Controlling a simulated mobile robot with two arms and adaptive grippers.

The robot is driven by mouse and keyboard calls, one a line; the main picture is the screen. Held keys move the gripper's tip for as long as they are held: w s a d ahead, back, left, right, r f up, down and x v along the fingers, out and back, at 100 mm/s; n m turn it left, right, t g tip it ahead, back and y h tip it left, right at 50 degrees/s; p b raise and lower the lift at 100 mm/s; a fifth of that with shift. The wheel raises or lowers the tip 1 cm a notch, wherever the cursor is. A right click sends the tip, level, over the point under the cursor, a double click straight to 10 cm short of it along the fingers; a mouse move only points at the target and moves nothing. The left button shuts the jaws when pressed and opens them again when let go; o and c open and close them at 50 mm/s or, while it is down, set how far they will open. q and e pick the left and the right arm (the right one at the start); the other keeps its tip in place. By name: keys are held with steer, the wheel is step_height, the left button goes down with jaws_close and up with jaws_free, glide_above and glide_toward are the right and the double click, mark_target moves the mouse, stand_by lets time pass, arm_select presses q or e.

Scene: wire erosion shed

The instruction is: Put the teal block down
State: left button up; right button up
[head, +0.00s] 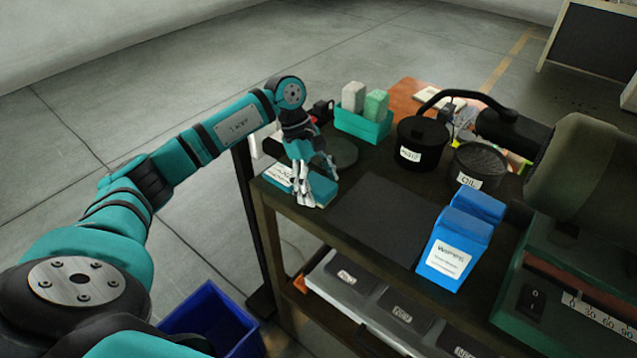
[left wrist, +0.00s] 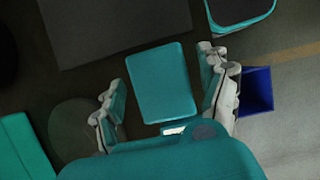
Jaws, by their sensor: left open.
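The teal block (head: 322,190) lies flat near the left end of the dark workbench (head: 376,172), partly hidden by my gripper in the head view. My left gripper (head: 315,186) points down over it, with the fingers apart. In the left wrist view the teal block (left wrist: 161,82) shows as a plain rectangle between the spread fingers of my left gripper (left wrist: 162,74). A dark gap shows between each finger and the block. A white label (head: 279,174) shows just left of the fingers; I cannot tell what it belongs to. My right gripper is not in view.
A dark mat (head: 380,215) lies bare right of the block. A teal tray (head: 362,126) with two blocks stands behind. A black pot (head: 421,143), an oil tin (head: 478,163) and blue wipes boxes (head: 455,250) stand right. A blue bin (head: 212,322) is on the floor.

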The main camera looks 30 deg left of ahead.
arm_select(q)
steer(key=shift+a+r+b, duration=0.2)
steer(key=shift+r+b, duration=0.1)
steer(key=shift+r, duration=0.05)
steer(key=b+v, duration=0.2)
steer(key=v, duration=0.9)
steer(key=shift+r+b, duration=0.2)
steer(key=shift+b, duration=0.15)
